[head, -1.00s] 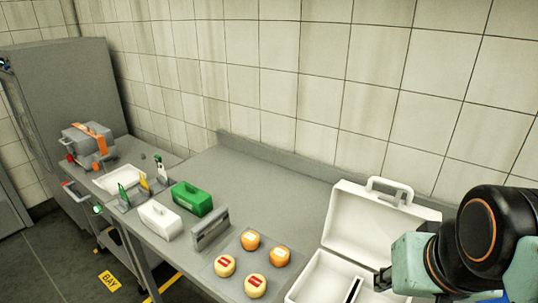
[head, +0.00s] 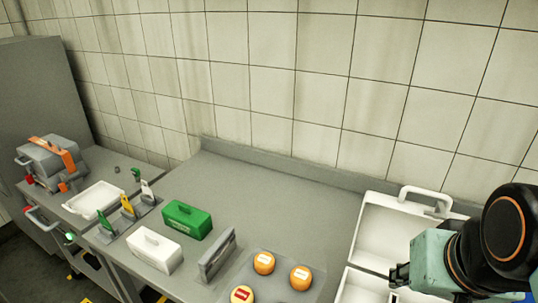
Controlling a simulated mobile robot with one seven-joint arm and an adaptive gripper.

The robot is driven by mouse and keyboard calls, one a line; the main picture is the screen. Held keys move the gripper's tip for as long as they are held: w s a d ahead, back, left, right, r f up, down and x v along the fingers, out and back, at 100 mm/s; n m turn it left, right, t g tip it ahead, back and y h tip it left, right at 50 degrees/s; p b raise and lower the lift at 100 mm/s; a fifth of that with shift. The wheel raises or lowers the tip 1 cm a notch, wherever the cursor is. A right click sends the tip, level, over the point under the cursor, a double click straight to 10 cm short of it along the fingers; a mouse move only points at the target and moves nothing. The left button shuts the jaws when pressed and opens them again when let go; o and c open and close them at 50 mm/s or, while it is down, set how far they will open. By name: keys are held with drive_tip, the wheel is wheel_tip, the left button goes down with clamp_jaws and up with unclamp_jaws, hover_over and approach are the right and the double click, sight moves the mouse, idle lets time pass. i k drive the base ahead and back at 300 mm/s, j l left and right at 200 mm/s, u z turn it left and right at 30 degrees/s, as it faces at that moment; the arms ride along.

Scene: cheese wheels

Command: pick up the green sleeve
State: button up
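No held object shows.
A grey upright holder (head: 217,254) stands right of the green piece. A mat with cheese wheels (head: 264,263) and the open white case (head: 384,237) lie further right. A rack with coloured tags (head: 127,209) is at left. The worktop behind the green piece is clear.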

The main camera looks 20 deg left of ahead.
sight(193, 222)
drive_tip(key=i+j+z, duration=0.2)
drive_tip(key=j, duration=0.55)
drive_tip(key=j+z, duration=0.15)
drive_tip(key=j, duration=2.2)
drive_tip(key=k+j+u, duration=0.1)
drive_tip(key=k, duration=0.55)
drive_tip(key=i+j, duration=0.15)
drive_tip(key=i, duration=0.2)
drive_tip(key=i+j+z, duration=0.15)
drive_tip(key=i, duration=0.2)
